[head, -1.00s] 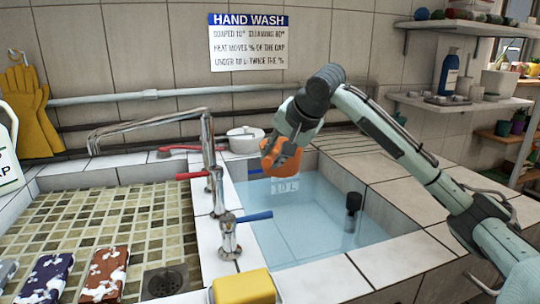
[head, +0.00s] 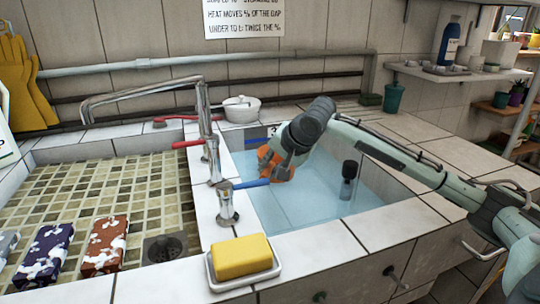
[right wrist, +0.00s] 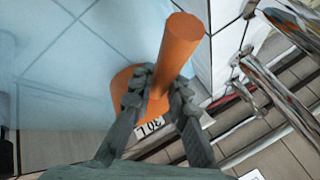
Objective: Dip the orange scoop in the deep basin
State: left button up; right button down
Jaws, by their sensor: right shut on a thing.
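The orange scoop (head: 266,157) is at the back of the deep basin, low and at about the water's surface. I cannot tell how much of it is under water. My right gripper (head: 282,166) partly hides it. In the right wrist view my right gripper (right wrist: 158,90) is shut around the scoop's round orange handle (right wrist: 178,52), and the scoop's wider body lies beyond the fingers. The deep basin (head: 385,212) holds clear blue water (head: 310,205). My left gripper is not in view.
A blue-handled tap (head: 228,205) and a red-handled spout (head: 208,145) stand on the divider left of the basin. A black upright cylinder (head: 348,178) stands in the water. A yellow sponge (head: 240,257) in a dish sits at the front rim. A white pot (head: 241,110) stands behind.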

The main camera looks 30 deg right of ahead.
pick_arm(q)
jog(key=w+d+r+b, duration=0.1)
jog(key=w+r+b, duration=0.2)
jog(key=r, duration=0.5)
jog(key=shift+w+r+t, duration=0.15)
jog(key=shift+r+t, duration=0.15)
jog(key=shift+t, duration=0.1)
pick_arm(e)
notch_tip(320, 180, down, 10)
jog(key=shift+r, duration=0.15)
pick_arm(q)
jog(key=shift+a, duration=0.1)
pick_arm(e)
jog(key=shift+w+r, duration=0.1)
dwell(2.1)
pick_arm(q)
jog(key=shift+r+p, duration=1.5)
pick_arm(e)
notch_tip(320, 180, up, 22)
jog(key=shift+r, duration=0.25)
dwell(0.9)
dwell(0.3)
